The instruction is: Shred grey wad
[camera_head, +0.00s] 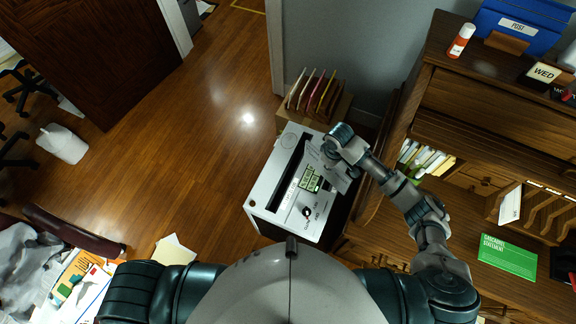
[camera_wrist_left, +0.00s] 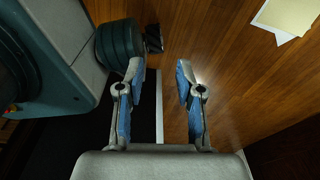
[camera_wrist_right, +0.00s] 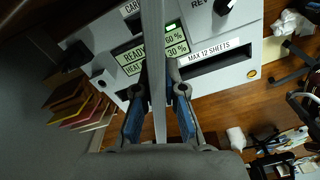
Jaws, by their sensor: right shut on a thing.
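My right gripper (camera_head: 332,152) is shut on the grey wad (camera_head: 340,181), a thin flat paper stack, above the right part of the shredder (camera_head: 262,191). In the right wrist view the wad (camera_wrist_right: 153,50) is edge-on between the fingers (camera_wrist_right: 158,100) and crosses the display (camera_wrist_right: 134,60). The shredder's dark slot (camera_wrist_right: 222,62) lies beside the wad, next to the "MAX 12 SHEETS" label. The wad appears above the shredder top; whether it touches it cannot be told. My left gripper (camera_wrist_left: 158,88) is open and empty above the floor; it is not visible in the head view.
A rack of coloured folders (camera_head: 312,98) stands behind the shredder. A wooden desk hutch (camera_head: 450,110) with shelves is close on the right. A glue stick (camera_head: 461,41) and blue post box (camera_head: 520,22) stand on top. Open floor (camera_head: 190,130) lies left.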

